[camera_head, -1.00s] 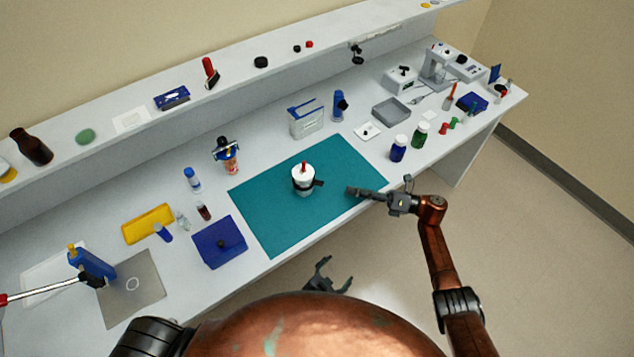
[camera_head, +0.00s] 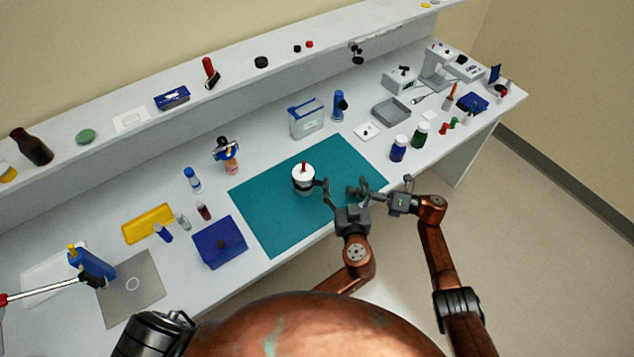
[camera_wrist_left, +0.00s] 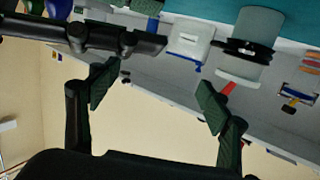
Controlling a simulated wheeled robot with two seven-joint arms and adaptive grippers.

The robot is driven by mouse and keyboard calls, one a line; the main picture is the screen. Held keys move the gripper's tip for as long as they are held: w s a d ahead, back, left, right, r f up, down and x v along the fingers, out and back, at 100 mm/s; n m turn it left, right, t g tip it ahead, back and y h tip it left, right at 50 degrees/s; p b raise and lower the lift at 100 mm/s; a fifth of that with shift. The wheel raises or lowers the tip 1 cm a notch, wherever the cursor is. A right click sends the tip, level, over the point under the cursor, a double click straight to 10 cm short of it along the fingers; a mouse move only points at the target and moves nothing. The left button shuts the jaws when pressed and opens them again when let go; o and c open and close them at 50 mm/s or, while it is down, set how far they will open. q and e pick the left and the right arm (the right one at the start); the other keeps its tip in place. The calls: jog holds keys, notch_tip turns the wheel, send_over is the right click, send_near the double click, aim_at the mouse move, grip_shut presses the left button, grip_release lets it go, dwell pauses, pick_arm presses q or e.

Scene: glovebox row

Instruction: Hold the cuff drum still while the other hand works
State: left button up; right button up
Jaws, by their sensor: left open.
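The cuff drum (camera_head: 304,182) is a white cylinder with a dark band and a red top piece. It stands upright on the teal mat (camera_head: 270,215). In the left wrist view it appears inverted, with the drum (camera_wrist_left: 257,25) at upper right. My left gripper (camera_head: 345,187) is open and empty. Its nearer finger is close to the drum's right side; contact is unclear. Both left fingers also show in the left wrist view (camera_wrist_left: 155,95), with nothing between them. My right gripper (camera_head: 368,193) is just to the right, pointing left; its jaw opening is unclear.
A blue box (camera_head: 219,243) sits left of the mat. A clear container with a blue top (camera_head: 306,119) stands behind it. Blue (camera_head: 398,149) and green (camera_head: 421,135) bottles stand to the right. The mat's left part is clear.

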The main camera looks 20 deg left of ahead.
aim_at(307, 177)
pick_arm(q)
jog(key=a+n+g+y, duration=0.2)
jog(key=a, duration=0.1)
jog(key=s+a+n+g+y, duration=0.1)
jog(key=a+n+g, duration=0.1)
jog(key=n+g, duration=0.1)
jog(key=a+n+g+y, duration=0.2)
jog(key=a+g, duration=0.1)
jog(key=shift+s+a+f+n+y, duration=0.2)
jog(key=shift+s+a+n+y, duration=0.05)
jog(key=shift+a+n+y, duration=0.1)
jog(key=shift+x, duration=3.8)
jog(key=shift+f, duration=0.1)
jog(key=shift+c, duration=0.4)
jog(key=c, duration=1.3)
